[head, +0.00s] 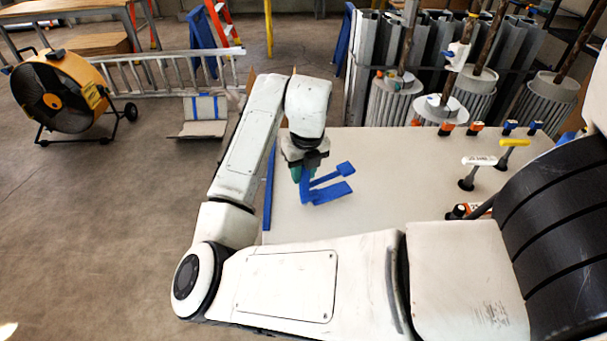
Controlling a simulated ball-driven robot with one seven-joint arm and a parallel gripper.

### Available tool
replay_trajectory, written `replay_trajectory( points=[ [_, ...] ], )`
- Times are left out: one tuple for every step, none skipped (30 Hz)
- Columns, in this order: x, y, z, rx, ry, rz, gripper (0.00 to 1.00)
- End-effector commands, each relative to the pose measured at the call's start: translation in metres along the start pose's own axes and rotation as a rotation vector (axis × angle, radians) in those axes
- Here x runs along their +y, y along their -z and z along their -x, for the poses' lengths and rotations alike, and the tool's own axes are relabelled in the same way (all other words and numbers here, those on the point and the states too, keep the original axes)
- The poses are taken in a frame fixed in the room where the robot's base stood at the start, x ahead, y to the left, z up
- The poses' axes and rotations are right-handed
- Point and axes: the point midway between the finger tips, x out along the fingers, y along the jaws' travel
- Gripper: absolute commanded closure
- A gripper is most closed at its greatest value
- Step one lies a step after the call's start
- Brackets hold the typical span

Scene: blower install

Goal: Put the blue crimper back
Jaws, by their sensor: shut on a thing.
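The blue crimper (328,192) has two flat blue arms that point to the right. My gripper (298,172) is shut on its left end. The crimper appears above the left part of the pale table (400,220); I cannot tell whether it touches the surface. The fingertips are small and partly hidden by the wrist and the crimper.
Upright tools with white (479,161) and yellow (514,142) handles stand at the table's right. Several small orange and blue pieces (475,128) line its back edge. Ribbed cylinders (440,108) stand behind. A yellow fan (62,92) is far left. The table's middle is clear.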

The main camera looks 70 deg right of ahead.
Motion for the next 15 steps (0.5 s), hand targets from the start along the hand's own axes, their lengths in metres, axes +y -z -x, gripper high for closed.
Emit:
replay_trajectory(
  points=[
    [-0.001, 0.001, -0.004, 0.002, 0.005, 0.003, 1.00],
    [0.000, 0.002, -0.008, 0.001, 0.004, 0.003, 1.00],
    [0.000, 0.002, -0.012, 0.001, 0.004, 0.002, 1.00],
    [-0.001, 0.003, -0.014, 0.000, 0.004, 0.001, 1.00],
    [-0.001, 0.003, -0.016, -0.001, 0.004, 0.001, 1.00],
    [0.000, 0.003, -0.017, -0.002, 0.004, 0.001, 1.00],
    [0.000, 0.003, -0.017, -0.002, 0.003, 0.000, 1.00],
    [0.000, 0.003, -0.017, -0.003, 0.003, 0.000, 1.00],
    [0.000, 0.003, -0.017, -0.003, 0.003, 0.000, 1.00],
    [0.000, 0.003, -0.017, -0.002, 0.003, 0.000, 1.00],
    [0.000, 0.003, -0.017, -0.002, 0.003, 0.000, 1.00],
    [0.000, 0.003, -0.017, -0.002, 0.003, 0.000, 1.00],
    [0.000, 0.003, -0.018, -0.002, 0.003, 0.000, 1.00],
    [0.000, 0.003, -0.019, -0.002, 0.003, 0.000, 1.00],
    [0.000, 0.003, -0.020, -0.002, 0.003, 0.000, 1.00]
  ],
)
